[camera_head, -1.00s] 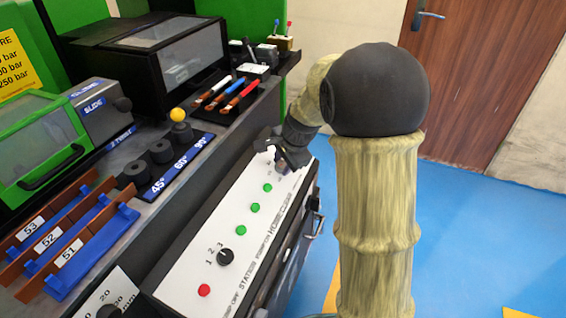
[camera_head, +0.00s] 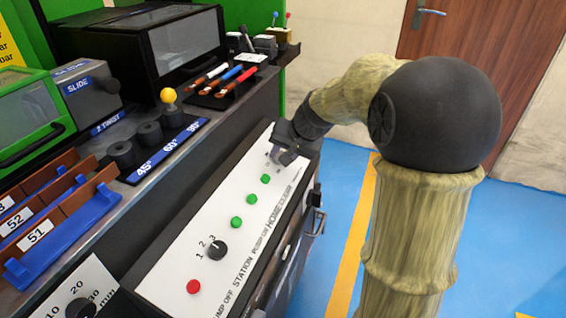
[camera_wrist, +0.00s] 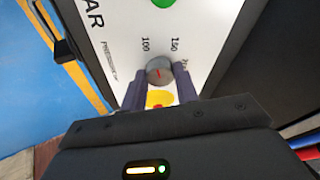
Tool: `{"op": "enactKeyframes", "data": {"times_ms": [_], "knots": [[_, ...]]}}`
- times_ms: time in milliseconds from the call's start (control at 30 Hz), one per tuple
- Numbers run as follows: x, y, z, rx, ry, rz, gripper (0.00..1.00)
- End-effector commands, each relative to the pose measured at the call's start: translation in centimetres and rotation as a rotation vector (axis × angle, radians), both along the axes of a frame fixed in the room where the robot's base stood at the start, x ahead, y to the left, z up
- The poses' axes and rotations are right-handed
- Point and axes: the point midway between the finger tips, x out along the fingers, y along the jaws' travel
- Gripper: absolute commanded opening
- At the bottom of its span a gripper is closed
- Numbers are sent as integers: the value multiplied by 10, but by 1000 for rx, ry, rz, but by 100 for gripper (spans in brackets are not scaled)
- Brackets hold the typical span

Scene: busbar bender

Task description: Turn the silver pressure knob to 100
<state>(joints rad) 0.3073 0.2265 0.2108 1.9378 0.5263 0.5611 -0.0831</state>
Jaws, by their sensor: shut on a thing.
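The silver pressure knob (camera_wrist: 159,71) is a round grey knob with a red pointer line, on the white control panel (camera_wrist: 205,28). The numbers 100 and 150 are printed beyond it in the wrist view; another mark at the right is partly hidden. My gripper (camera_wrist: 160,86) is shut on the knob, one finger on each side. The red line lies between the directions of 100 and 150; its exact reading is unclear. In the head view my gripper (camera_head: 287,152) is at the panel's far end and hides the knob.
Green buttons (camera_head: 251,199), a black selector knob (camera_head: 216,250) and a red button (camera_head: 193,286) sit along the panel. A yellow disc (camera_wrist: 160,99) lies just below the knob in the wrist view. A tool tray (camera_head: 227,87) stands behind the panel.

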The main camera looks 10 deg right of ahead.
Motion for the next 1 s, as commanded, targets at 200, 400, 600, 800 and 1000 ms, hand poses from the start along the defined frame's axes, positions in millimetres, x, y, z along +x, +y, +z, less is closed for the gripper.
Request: {"op": "enactKeyframes", "data": {"times_ms": [200, 400, 600, 800, 1000], "knots": [[0, -2, -3, -42, -59, 136, 7], [0, -2, -1, -64, -90, 213, 7], [1, -2, 0, -73, -102, 242, 7], [1, -2, 1, -75, -103, 245, 7], [1, -2, 1, -75, -103, 245, 42]]}}
